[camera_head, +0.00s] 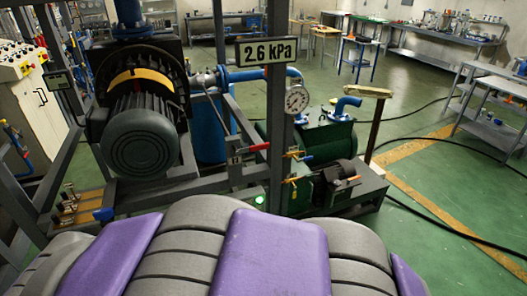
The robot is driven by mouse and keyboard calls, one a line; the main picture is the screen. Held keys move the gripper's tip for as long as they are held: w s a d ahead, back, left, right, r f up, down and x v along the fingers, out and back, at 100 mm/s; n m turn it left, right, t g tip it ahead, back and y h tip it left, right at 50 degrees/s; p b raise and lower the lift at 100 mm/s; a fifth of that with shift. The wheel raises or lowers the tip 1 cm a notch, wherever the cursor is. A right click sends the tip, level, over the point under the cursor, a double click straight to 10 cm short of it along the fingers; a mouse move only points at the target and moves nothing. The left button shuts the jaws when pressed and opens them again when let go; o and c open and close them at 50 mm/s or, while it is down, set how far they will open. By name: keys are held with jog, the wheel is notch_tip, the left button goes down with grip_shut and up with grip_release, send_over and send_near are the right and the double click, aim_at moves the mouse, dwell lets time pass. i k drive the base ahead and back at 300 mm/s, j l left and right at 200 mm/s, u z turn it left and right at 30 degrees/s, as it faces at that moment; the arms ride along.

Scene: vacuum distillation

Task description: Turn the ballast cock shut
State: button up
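Several small levers show, and I cannot tell which is the ballast cock. A red lever (253,148) sits on a small valve on the frame in the middle. A blue lever (305,158) and an orange lever (290,180) are on the post just right of it. Another orange lever (347,180) is by the green pump unit (320,135). A round gauge (297,99) is on the post below a display (266,51) reading 2.6 kPa. My gripper is not in view. Purple and grey parts, probably mine, fill the bottom and hide what is below.
A large dark motor (140,143) stands in a grey frame at left. Brass fittings (68,203) and a blue handle (103,214) are low at left. A post with a wooden top (368,91) stands right of the pump. Black hoses (460,243) cross the open green floor at right.

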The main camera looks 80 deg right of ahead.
aim_at(311, 157)
jog(key=z, duration=1.8)
jog(key=i+l+z, duration=0.15)
jog(key=l+z, duration=0.25)
jog(key=i+l+z, duration=0.15)
jog(key=z, duration=0.3)
jog(key=i+l+z, duration=0.15)
jog(key=i+z, duration=0.25)
jog(key=k, duration=0.1)
